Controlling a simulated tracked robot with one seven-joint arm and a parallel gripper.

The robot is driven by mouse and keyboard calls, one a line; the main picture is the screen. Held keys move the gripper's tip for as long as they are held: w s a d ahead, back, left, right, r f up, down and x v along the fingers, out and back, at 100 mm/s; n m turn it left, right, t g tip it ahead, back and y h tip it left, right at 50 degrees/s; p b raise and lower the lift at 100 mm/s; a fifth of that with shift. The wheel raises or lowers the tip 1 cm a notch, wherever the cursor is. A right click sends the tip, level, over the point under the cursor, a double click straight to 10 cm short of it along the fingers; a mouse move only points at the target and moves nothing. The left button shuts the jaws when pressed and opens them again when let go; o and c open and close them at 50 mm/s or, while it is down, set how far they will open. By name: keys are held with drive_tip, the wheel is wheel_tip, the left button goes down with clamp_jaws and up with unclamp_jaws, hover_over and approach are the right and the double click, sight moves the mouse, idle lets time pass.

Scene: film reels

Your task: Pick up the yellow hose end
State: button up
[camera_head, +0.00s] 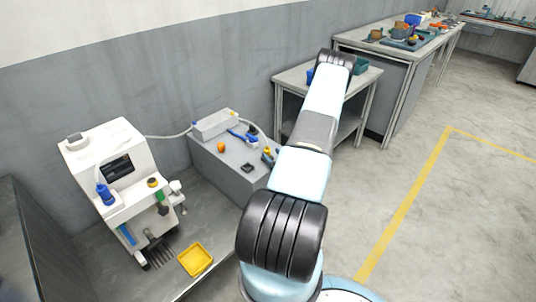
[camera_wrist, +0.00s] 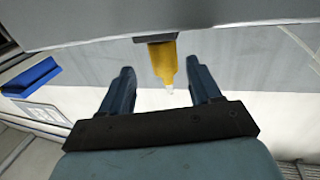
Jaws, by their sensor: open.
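In the wrist view, the yellow hose end (camera_wrist: 163,62) hangs below a dark mount at the top middle and narrows to a small pale tip. My gripper (camera_wrist: 160,67) is open. Its two dark blue fingers lie to the left and right of the hose end in the picture, with a visible gap on each side. No contact shows, and I cannot tell the depth between them. In the head view, my arm reaches away toward the back table, and my gripper is hidden beyond the dark joint at its far end. I cannot make out this hose end there.
A blue block (camera_wrist: 32,76) lies at the left in the wrist view. In the head view, a small table (camera_head: 290,77) stands beyond the arm, with a longer workbench (camera_head: 375,55) behind. A white machine (camera_head: 112,165) and a grey box (camera_head: 228,172) stand left. Floor at right is clear.

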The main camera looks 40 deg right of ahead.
sight(265, 149)
drive_tip(key=shift+w+d+f, duration=0.15)
drive_tip(key=shift+w, duration=1.4)
drive_tip(key=shift+w+d+f, duration=0.1)
drive_tip(key=shift+w, duration=1.45)
drive_tip(key=c, duration=1.1)
drive_tip(key=shift+o, duration=0.2)
